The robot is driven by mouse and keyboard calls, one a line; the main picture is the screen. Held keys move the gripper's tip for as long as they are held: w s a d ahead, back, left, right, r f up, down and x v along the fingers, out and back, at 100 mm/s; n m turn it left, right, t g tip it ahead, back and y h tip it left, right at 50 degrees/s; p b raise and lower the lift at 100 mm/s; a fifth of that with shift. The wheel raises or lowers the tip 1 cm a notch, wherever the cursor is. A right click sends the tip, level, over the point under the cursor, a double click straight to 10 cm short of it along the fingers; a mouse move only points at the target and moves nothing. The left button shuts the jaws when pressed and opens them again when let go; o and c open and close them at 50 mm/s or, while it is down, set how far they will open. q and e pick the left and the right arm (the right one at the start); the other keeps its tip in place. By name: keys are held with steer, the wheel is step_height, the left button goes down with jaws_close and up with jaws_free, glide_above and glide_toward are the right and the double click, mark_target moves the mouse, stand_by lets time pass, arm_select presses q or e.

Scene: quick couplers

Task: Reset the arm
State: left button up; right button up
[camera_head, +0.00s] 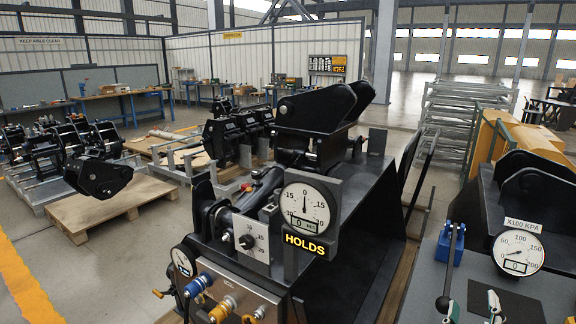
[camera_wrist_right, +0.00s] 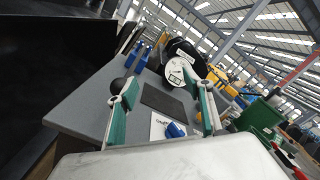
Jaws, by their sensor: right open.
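My right gripper (camera_head: 473,307) shows only as fingertips at the bottom right of the head view, above the grey bench top. In the right wrist view its two green-padded fingers (camera_wrist_right: 167,92) stand wide apart with nothing between them. A black ball knob (camera_wrist_right: 117,86) shows close beside the left finger; whether they touch I cannot tell. It also shows in the head view (camera_head: 443,304). My left gripper is not in view.
A dark stand (camera_head: 345,245) bears a black coupler, a round gauge (camera_head: 308,205) and a lit HOLDS sign (camera_head: 305,244). The grey bench (camera_wrist_right: 80,105) carries a blue holder (camera_head: 450,244), an X100 KPA gauge (camera_head: 519,252) and a dark pad (camera_head: 507,301). Pallets with couplers stand left.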

steer(key=s+a+f+n+t+y, duration=0.25)
steer(key=a+f+n+y, duration=0.45)
steer(key=n, duration=0.6)
steer(key=s+a+f+n+t+y, duration=0.1)
steer(key=s+a+f+n+y, duration=0.3)
steer(key=a+n, duration=0.75)
steer(key=s+f+n+g, duration=0.4)
steer(key=s+f+n, duration=0.1)
steer(key=f, duration=0.5)
steer(key=s+f+n+g+y, duration=0.1)
steer(key=s+f+n+g, duration=0.3)
steer(key=s+f+n, duration=0.2)
step_height(320, 180, down, 4)
steer(key=shift+d+r+n, duration=0.1)
steer(key=shift+d+n, duration=0.15)
steer(key=shift+n, duration=1)
